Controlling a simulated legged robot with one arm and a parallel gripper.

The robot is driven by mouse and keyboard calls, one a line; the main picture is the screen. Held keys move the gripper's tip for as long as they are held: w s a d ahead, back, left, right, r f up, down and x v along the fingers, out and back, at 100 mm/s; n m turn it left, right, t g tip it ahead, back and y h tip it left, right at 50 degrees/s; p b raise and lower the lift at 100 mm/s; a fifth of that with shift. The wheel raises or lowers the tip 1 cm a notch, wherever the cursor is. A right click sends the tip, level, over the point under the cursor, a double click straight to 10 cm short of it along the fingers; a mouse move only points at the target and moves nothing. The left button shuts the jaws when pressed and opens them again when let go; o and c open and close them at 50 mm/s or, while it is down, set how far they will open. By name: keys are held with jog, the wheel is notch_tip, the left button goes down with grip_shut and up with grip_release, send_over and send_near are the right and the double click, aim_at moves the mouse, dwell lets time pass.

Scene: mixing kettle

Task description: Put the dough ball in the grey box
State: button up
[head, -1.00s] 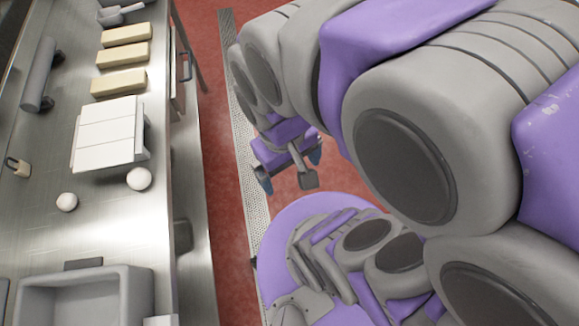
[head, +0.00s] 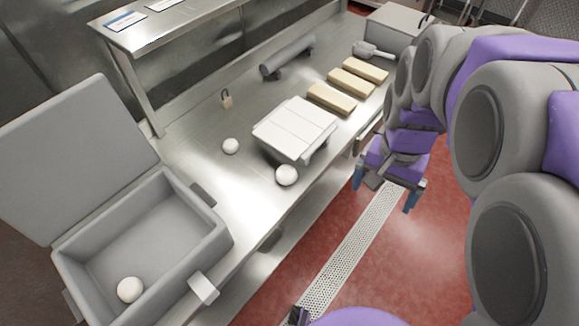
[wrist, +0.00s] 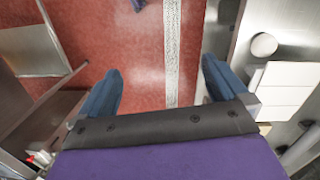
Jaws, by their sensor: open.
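Two white dough balls lie on the steel counter. One dough ball (head: 287,175) is near the counter's front edge beside the white slab, and the other dough ball (head: 231,146) is farther back to the left. A third dough ball (head: 130,289) lies inside the open grey box (head: 228,243), at the lower left. My gripper (head: 388,197) is open and empty, off the counter's front edge above the floor. In the wrist view my gripper (wrist: 160,90) has its blue fingers wide apart. One dough ball (wrist: 264,45) shows at the right there.
A white slab (head: 294,128) sits on a scale-like stand. The grey lid (head: 75,160) stands raised behind the box.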

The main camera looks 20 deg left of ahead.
jog(key=w+a+f, duration=0.1)
jog(key=w+a, duration=0.4)
jog(key=w, duration=0.1)
jog(key=m+t+b, duration=0.1)
jog(key=m, duration=0.1)
send_over(286, 169)
notch_tip(286, 169, down, 8)
notch_tip(286, 169, down, 12)
jog(key=b, duration=0.2)
jog(key=shift+s+f+b, duration=0.1)
jog(key=shift+s+b, duration=0.05)
jog(key=shift+b, duration=0.25)
jog(key=shift+f+b, duration=0.85)
jog(key=shift+f, duration=1.9)
jog(key=shift+c, duration=0.5)
jog(key=c, duration=1.1)
jog(key=shift+c, duration=0.3)
